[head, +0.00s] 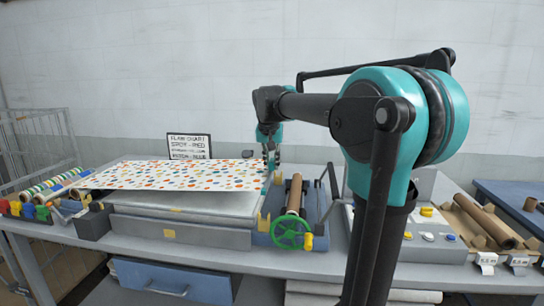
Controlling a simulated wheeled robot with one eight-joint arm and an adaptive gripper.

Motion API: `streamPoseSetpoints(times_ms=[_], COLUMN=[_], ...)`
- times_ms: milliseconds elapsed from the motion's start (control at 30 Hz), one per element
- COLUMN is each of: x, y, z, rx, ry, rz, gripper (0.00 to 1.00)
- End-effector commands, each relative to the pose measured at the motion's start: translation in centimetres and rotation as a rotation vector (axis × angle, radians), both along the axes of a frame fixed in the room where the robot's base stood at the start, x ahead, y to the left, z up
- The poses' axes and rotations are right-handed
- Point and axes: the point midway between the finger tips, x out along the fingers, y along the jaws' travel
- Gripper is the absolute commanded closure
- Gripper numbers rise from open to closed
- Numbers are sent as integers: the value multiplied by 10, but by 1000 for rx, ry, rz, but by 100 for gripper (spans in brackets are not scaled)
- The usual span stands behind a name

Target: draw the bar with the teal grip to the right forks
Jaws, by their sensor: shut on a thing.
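A white sheet with colored spots (180,175) stretches across the grey press bed (185,203). The bar with the teal grip (266,184) lies at the sheet's right edge, and only a small teal part shows. My gripper (271,166) is at that right edge, shut on the bar with the teal grip; its fingertips are small and partly hidden. The right forks are yellow: the near fork (263,221) stands at the bed's front right corner and the far fork (278,176) just right of my gripper. I cannot tell whether the bar touches them.
A brown roll (294,195) with a green handwheel (291,233) stands right of the forks. Striped rolls (50,184) lie at the left. A sign (189,146) stands behind the sheet. A button panel (425,236) and another brown roll (486,221) are at the right.

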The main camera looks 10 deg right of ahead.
Motion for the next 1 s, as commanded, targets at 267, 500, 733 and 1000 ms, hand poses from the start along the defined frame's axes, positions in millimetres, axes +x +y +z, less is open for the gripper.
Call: streamPoseSetpoints(times_ms=[267,500,733,1000], x=[0,0,0,0], y=[0,0,0,0], z=[-26,-47,-66,-78], rx=[0,0,0,0], ry=[0,0,0,0], rz=[0,0,0,0], gripper=[100,100,100,100])
